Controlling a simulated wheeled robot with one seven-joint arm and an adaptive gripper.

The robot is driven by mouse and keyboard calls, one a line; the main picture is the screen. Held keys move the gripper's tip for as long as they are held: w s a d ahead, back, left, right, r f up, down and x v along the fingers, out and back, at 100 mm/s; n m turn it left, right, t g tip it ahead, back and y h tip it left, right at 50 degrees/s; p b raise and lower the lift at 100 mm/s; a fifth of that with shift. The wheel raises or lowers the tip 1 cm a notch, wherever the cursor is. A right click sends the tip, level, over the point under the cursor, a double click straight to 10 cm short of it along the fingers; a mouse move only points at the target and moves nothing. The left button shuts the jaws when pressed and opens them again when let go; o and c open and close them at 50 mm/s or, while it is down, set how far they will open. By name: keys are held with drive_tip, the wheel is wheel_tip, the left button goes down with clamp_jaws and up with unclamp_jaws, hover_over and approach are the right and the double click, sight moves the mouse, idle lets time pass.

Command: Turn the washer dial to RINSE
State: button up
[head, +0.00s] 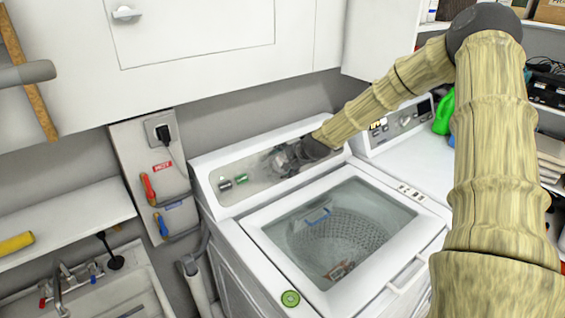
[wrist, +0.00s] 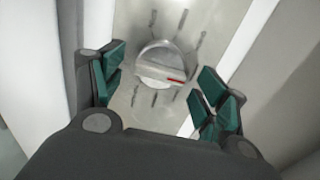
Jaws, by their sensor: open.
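The washer dial (wrist: 165,58) is a round silver knob with a raised bar across it and a red mark at the bar's right end in the wrist view. Dark tick marks surround it; no word such as RINSE is legible. My gripper (wrist: 160,87) is open, with its green-padded fingers left and right of the dial and a gap showing on both sides. In the head view my gripper (head: 283,160) is at the control panel (head: 210,193) of the top-loading washer (head: 230,238) and hides the dial.
The washer's glass lid (head: 345,225) is closed. A second machine (head: 405,140) stands to its right, with a green bottle (head: 444,113) beyond. White cabinets (head: 200,35) hang above the panel. A sink (head: 100,285) is at the lower left.

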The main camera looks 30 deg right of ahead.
drive_tip(key=shift+w+f, duration=0.25)
drive_tip(key=c, duration=1)
